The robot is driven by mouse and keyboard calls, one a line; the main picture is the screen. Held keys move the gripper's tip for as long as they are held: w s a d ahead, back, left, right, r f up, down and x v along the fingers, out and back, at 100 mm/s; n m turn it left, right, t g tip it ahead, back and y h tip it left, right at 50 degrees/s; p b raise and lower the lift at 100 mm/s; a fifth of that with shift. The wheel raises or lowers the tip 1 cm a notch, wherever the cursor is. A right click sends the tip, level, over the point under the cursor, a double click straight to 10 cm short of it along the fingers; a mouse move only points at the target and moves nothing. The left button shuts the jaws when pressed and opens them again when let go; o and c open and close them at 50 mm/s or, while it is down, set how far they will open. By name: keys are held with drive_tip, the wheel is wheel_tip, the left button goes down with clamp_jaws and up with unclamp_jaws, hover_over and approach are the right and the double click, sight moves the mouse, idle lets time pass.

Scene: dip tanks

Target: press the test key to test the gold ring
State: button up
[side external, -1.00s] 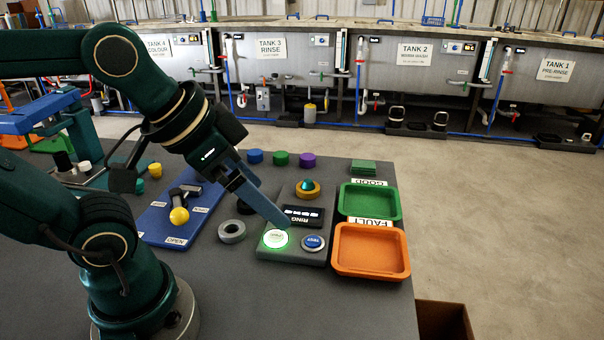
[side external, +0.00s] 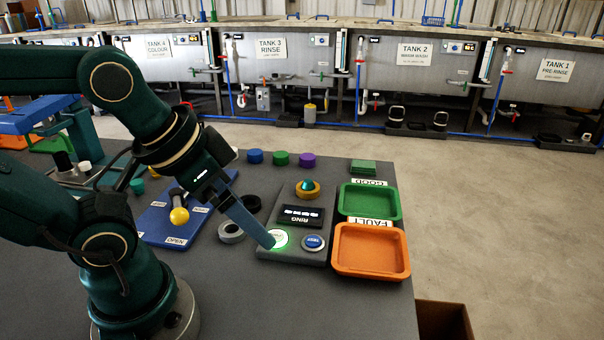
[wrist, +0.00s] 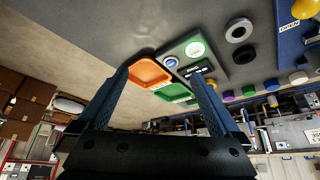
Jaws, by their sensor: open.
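The gold ring (side external: 307,191) sits at the back of the grey tester (side external: 290,255), around a teal cone. The blue test key (side external: 313,242) is at the tester's front right; it also shows in the wrist view (wrist: 171,62). A white key with a glowing green rim (side external: 279,239) is to its left. My gripper (side external: 269,244) points down at the left edge of the white key, left of the test key; I cannot tell if it touches. In the wrist view my gripper (wrist: 158,76) is open and empty, its fingers wide apart.
The green GOOD tray (side external: 370,201) and orange FAULT tray (side external: 371,250) stand right of the tester. A grey ring (side external: 231,232) and a black ring (side external: 250,203) lie left. Several coloured caps (side external: 281,158) stand behind. A blue board (side external: 157,222) with a yellow knob is further left.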

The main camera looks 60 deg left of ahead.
clamp_jaws()
idle(1.7)
